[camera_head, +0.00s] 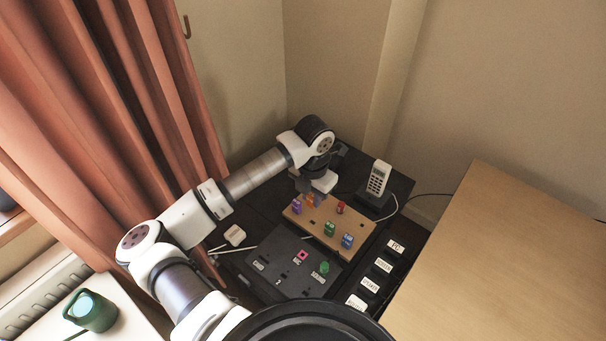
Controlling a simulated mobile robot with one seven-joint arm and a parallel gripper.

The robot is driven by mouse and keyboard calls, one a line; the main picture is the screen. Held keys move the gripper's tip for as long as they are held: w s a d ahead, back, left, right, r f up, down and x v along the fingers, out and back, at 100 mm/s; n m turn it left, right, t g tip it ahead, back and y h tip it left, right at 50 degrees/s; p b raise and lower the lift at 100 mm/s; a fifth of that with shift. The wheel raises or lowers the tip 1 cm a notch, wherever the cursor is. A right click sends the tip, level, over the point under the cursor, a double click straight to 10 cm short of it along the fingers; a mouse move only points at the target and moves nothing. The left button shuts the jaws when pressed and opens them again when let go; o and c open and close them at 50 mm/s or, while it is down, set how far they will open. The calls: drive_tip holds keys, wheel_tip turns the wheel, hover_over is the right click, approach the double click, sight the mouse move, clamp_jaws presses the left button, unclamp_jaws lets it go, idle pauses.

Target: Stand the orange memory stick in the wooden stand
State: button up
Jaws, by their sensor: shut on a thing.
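The wooden stand (362,238) is a tan block on the dark desk, in the middle of the head view. Purple (296,206), red (340,207), green (330,228) and blue (347,240) sticks stand upright in it. My gripper (312,196) points down over the stand's far left part and is shut on the orange memory stick (310,201). The orange stick is between the purple and red ones. The gripper hides its upper part, and I cannot tell whether its lower end is in a slot or just above one.
A dark panel (283,247) with labels and pink and green pieces lies in front of the stand. A cordless phone (377,180) stands behind right. Several labelled black blocks (384,265) line the right side. A white plug (234,236) lies left. A wooden desk (500,260) is at right.

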sight(313, 209)
drive_tip(key=shift+d+f, duration=0.25)
drive_tip(key=shift+d, duration=0.05)
drive_tip(key=shift+f+b, duration=1.35)
drive_tip(key=shift+f, duration=1.4)
drive_tip(key=shift+f+b, duration=1.3)
drive_tip(key=shift+b, duration=0.3)
drive_tip(key=o, duration=1)
drive_tip(key=shift+r, duration=0.15)
wheel_tip(313, 209, up, 13)
drive_tip(key=b, duration=0.2)
drive_tip(key=shift+b, duration=0.3)
drive_tip(key=shift+r, duration=0.35)
